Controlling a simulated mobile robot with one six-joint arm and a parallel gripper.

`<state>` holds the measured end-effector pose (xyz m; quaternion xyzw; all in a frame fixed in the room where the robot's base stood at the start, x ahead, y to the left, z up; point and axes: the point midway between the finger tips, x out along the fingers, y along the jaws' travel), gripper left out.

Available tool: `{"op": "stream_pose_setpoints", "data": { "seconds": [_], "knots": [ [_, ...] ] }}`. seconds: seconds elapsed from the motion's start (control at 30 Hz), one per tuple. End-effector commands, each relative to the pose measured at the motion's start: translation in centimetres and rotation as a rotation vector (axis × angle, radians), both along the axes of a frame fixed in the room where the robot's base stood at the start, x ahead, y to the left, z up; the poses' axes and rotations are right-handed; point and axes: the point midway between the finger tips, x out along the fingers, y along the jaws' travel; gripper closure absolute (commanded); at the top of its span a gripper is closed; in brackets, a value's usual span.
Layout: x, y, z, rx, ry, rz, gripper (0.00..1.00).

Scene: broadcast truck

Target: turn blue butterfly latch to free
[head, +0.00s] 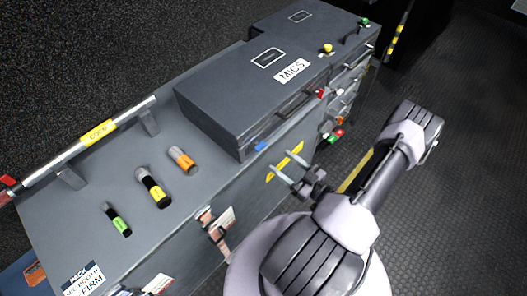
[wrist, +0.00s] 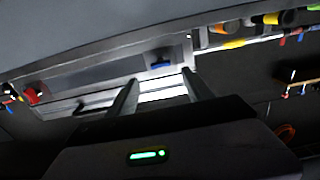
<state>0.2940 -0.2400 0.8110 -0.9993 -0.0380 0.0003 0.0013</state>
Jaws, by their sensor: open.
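The blue butterfly latch (head: 261,146) is on the front face of the dark grey MICS case (head: 235,75), near its left corner in the head view. In the wrist view the blue latch (wrist: 160,65) lies flat, its wing roughly along the case edge. My gripper (head: 281,162) is open and empty in front of the case, a little below and right of the latch. In the wrist view the latch shows just beyond and between my two fingertips (wrist: 160,78). I see no contact with it.
A red latch (head: 321,92) is at the other end of the same case front, also in the wrist view (wrist: 33,95). A black handle (head: 297,103) lies between the latches. The floor (head: 440,190) at right is clear.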

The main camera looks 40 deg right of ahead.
Motion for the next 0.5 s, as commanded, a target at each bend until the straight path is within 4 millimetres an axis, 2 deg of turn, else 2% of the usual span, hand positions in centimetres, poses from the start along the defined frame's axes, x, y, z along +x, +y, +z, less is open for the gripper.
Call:
{"op": "stream_pose_setpoints", "data": {
  "seconds": [0.1, 0.2, 0.33, 0.5],
  "knots": [
    [3.5, 0.5, -0.3, -0.002, 0.0, 0.01, 0.4],
    [5.8, 0.7, -0.2, -0.002, -0.001, 0.007, 0.4],
    [7.7, 0.7, -0.1, -0.003, 0.0, 0.004, 0.4],
    [8.5, 0.7, 0.0, -0.003, 0.0, 0.002, 0.4]
  ]
}}
